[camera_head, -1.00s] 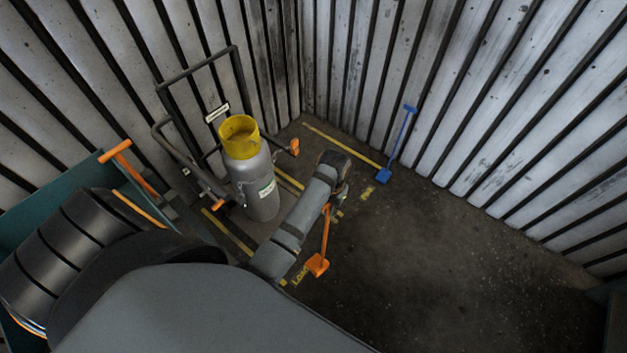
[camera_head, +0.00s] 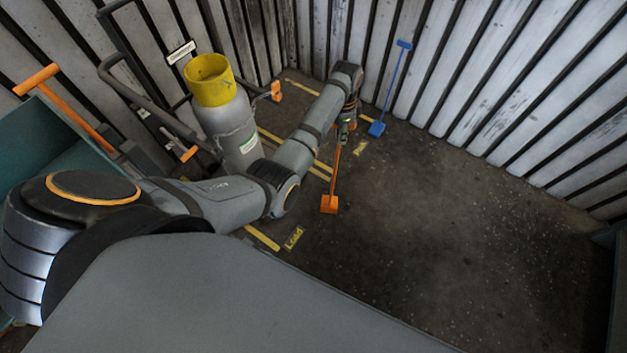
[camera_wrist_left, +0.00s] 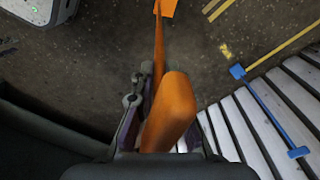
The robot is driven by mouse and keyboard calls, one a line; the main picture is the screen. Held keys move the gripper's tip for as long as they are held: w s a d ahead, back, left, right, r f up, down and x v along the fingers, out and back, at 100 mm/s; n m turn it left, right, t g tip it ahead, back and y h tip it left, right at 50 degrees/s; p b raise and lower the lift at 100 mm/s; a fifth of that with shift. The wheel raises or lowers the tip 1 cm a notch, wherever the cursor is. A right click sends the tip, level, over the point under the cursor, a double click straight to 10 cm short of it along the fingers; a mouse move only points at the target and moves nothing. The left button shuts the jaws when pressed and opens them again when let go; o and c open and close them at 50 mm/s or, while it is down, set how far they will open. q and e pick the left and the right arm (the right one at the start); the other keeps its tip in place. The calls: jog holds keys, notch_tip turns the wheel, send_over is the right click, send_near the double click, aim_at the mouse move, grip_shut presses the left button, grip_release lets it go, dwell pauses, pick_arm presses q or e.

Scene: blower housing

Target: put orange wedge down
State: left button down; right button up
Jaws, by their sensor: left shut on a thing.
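The orange wedge (camera_head: 329,204) is an orange block on a long thin orange handle. My left gripper (camera_head: 346,127) is shut on the upper end of the handle, near the corner of the room. The handle hangs down with the block at its lower end, at or close to the dark floor; I cannot tell if it touches. In the left wrist view the thick handle end (camera_wrist_left: 172,108) lies between the fingers of my left gripper (camera_wrist_left: 158,112), and the block shows at the top edge. My right gripper is not in view.
A grey cylinder with a yellow collar (camera_head: 209,82) stands on a dark cart at the left. Another orange piece (camera_head: 277,91) is by the cart. A blue wedge with a handle (camera_head: 377,128) leans at the ribbed wall. Yellow lines (camera_head: 262,237) mark the floor. The right floor is clear.

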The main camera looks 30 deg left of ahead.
pick_arm(q)
jog(key=w+f+m+b, duration=0.3)
jog(key=w+m+b, duration=0.2)
jog(key=w+b, duration=0.15)
jog(key=s+a+f, duration=0.8)
jog(key=s+f, duration=0.4)
jog(key=shift+s+f, duration=0.25)
jog(key=shift+f, duration=0.15)
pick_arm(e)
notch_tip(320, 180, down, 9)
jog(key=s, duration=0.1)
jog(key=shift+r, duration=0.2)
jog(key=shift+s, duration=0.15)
pick_arm(q)
jog(key=c, duration=1.4)
grip_release()
jog(key=shift+f, duration=0.1)
